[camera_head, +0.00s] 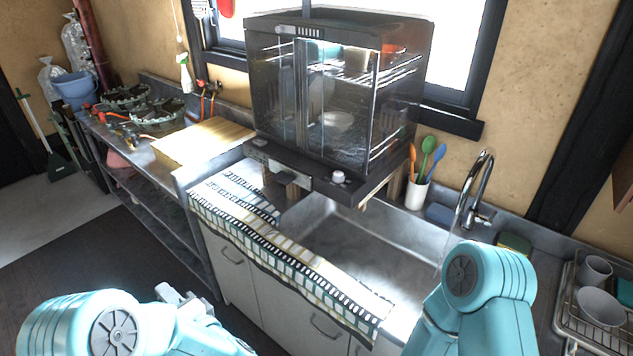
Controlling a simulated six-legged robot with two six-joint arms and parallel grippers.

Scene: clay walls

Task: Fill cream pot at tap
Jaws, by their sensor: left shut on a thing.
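The chrome tap (478,190) rises behind the right end of the metal sink (370,235), its spout pointing down into the basin. A thin pale streak below the spout may be water. My left gripper (182,298) shows as small grey parts beyond my left arm at the lower left. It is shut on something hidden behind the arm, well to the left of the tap. My right arm reaches up at the lower right beside the sink, with its gripper out of sight. I see no cream pot in this view.
A dark glass-fronted cabinet (340,90) stands over the back of the sink. A patterned cloth (290,255) hangs over the front edge. A cup of utensils (417,192), a sponge (513,243) and a dish rack (585,335) crowd the right. A wooden board (205,140) lies left.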

